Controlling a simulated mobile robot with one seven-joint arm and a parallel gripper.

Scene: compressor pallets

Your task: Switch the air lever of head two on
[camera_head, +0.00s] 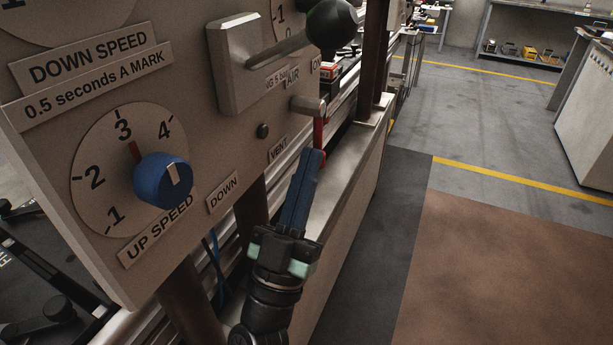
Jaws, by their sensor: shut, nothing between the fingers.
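The control panel (200,95) fills the left of the head view. A small red lever (318,132) hangs down from a metal pivot (307,105) near the panel's right edge. No head number is readable.
A larger lever with a black ball knob (332,23) sticks out from a metal plate (235,65) above my gripper. A blue UP SPEED knob (163,180) is at the left. A beige ledge (350,170) runs behind my gripper. Open floor (510,270) is at the right.

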